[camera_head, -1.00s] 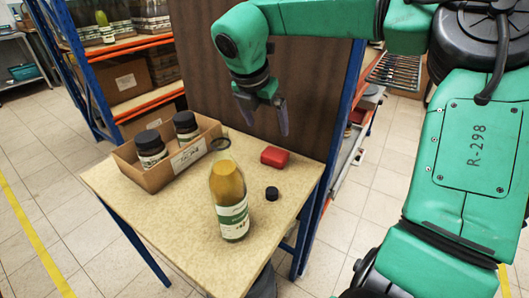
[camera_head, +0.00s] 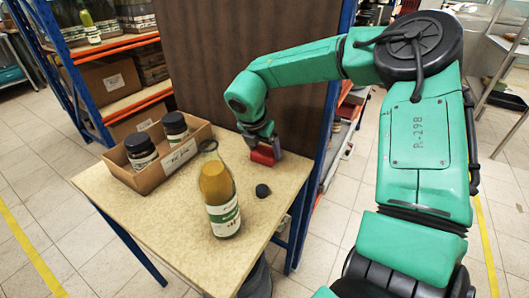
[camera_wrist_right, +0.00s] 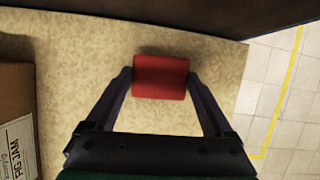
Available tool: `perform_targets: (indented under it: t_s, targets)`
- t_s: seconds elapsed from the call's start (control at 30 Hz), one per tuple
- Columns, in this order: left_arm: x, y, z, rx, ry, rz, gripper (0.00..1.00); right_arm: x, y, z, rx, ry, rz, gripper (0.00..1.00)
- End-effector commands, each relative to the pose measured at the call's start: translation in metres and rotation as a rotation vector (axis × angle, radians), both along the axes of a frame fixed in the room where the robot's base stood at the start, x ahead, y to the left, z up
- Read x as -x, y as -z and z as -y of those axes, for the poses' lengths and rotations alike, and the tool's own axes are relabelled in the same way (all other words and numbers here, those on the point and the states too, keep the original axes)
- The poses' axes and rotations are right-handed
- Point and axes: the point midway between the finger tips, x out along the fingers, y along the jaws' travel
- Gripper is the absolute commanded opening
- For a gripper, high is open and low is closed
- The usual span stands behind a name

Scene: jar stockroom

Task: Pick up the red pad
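The red pad (camera_head: 263,155) is at the back right of the small table (camera_head: 180,215). My right gripper (camera_head: 264,150) reaches down to it from above. In the right wrist view, the red pad (camera_wrist_right: 161,77) sits between the two fingertips of my right gripper (camera_wrist_right: 160,80), which meet its left and right sides with no clear gap. The gripper looks shut on it. The pad is at or very near the table top; I cannot tell if it is lifted. My left gripper is not in view.
A bottle with a yellowish filling (camera_head: 220,195) and a black cap (camera_head: 262,191) stand in front of the pad. A cardboard box (camera_head: 155,180) with two dark-lidded jars is on the left. A brown panel (camera_head: 240,50) rises behind the table.

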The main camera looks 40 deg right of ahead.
Motion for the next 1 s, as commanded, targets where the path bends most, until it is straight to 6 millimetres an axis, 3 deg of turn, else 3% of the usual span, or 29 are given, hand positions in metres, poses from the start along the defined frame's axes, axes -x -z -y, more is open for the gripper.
perform_targets:
  t_s: [0.3, 0.47, 0.57, 0.9, 1.0]
  targets:
    - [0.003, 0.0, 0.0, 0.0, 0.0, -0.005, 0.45, 0.0, -0.003, 0.0, 0.001, 0.0, 0.001, 0.33]
    - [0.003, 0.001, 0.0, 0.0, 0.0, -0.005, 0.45, -0.001, -0.02, 0.0, 0.003, 0.0, 0.004, 0.33]
    - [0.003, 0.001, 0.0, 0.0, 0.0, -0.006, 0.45, -0.002, -0.043, 0.0, 0.003, 0.0, 0.008, 0.33]
    - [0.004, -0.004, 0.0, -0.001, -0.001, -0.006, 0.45, -0.001, -0.166, 0.0, 0.004, 0.002, 0.005, 0.33]
    - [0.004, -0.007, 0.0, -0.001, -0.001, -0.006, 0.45, -0.001, -0.187, 0.0, 0.002, 0.001, 0.002, 0.33]
